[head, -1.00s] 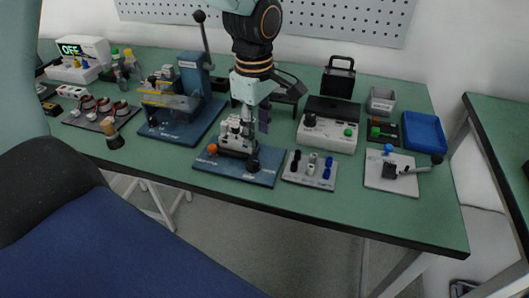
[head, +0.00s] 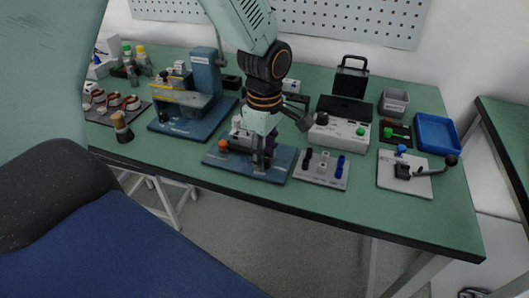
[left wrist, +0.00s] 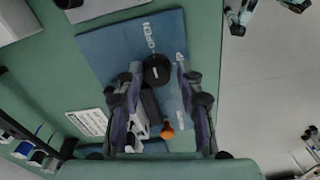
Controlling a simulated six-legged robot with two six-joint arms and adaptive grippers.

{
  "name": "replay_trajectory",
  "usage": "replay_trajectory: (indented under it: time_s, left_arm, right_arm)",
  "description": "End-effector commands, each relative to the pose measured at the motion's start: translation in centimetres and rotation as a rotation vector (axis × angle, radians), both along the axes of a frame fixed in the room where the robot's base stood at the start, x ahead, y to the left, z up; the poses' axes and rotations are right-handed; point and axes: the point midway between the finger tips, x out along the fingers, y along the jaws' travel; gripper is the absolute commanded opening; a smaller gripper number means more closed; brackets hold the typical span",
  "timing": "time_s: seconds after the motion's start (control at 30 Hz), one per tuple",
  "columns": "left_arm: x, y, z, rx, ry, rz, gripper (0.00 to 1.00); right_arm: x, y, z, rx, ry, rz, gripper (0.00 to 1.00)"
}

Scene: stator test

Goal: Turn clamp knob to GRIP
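The blue clamp plate (head: 215,158) lies on the green table in the head view, with an orange knob (head: 223,145) at its left end. My left gripper (head: 262,163) points down over the plate's right part and hides the clamp knob there. In the left wrist view the round black clamp knob (left wrist: 157,70) sits between the spread fingers of my left gripper (left wrist: 158,84), with a dark bar extending below it. OPEN is printed above the knob; a label at its right is partly hidden, with P readable. Finger contact is not clear. My right gripper is out of view.
A plate with black, white and blue parts (head: 336,181) stands close right of the clamp plate. A white box with a green button (head: 340,133) is behind it. A blue press stand (head: 206,72) rises at the left. Bare table lies in front.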

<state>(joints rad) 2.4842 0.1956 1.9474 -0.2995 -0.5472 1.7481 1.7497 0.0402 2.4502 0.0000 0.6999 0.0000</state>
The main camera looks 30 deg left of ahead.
Motion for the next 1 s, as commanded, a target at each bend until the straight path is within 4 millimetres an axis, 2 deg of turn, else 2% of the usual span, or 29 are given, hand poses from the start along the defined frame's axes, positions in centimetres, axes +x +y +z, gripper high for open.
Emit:
replay_trajectory:
  time_s: [0.13,0.57,0.77,1.0]
  left_arm:
    - [0.0,0.0,0.0,0.0,0.0,0.0,0.35]
    - [0.0,0.0,0.1,-0.001,0.0,0.0,0.0]
    - [0.0,0.0,0.1,-0.001,0.001,-0.006,0.0]
    - [-0.1,0.0,0.3,-0.001,0.002,-0.09,0.0]
  right_arm:
    - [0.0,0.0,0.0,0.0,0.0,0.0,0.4]
    - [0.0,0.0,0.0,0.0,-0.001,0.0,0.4]
    - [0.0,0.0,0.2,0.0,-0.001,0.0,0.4]
    - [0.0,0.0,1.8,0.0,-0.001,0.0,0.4]
